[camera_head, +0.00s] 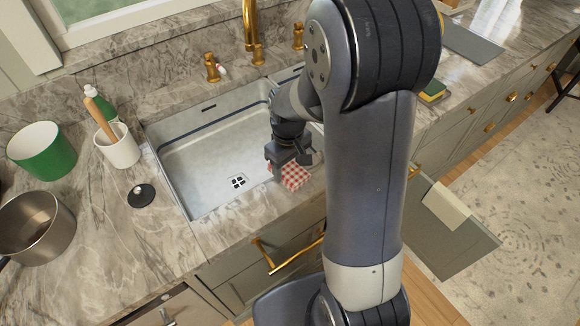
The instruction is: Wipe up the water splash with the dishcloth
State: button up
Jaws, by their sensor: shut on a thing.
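My gripper (290,161) points down over the front right part of the sink basin and is shut on the dishcloth. The dishcloth (295,178) is red-and-white checked and bunched below the fingers, near the sink's front rim. Part of it is hidden by the fingers. I cannot make out the water splash. My arm covers the counter right of the sink and part of the basin.
The steel sink (200,165) has a gold faucet (250,25) behind it. On the left stand a white crock (118,150), a green bottle (97,103), a green pot (42,150) and a steel pot (35,228). A sponge (434,91) lies right of my arm.

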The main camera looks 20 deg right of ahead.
jog(key=shift+s+r, duration=0.25)
jog(key=shift+r, duration=0.75)
jog(key=shift+r+p, duration=0.4)
jog(key=shift+p, duration=0.1)
jog(key=shift+w+r+p, duration=0.1)
jog(key=shift+r+p, duration=0.2)
jog(key=shift+p, duration=0.05)
jog(key=shift+r+p, duration=1.3)
jog(key=shift+r, duration=0.5)
jog(key=shift+f, duration=0.1)
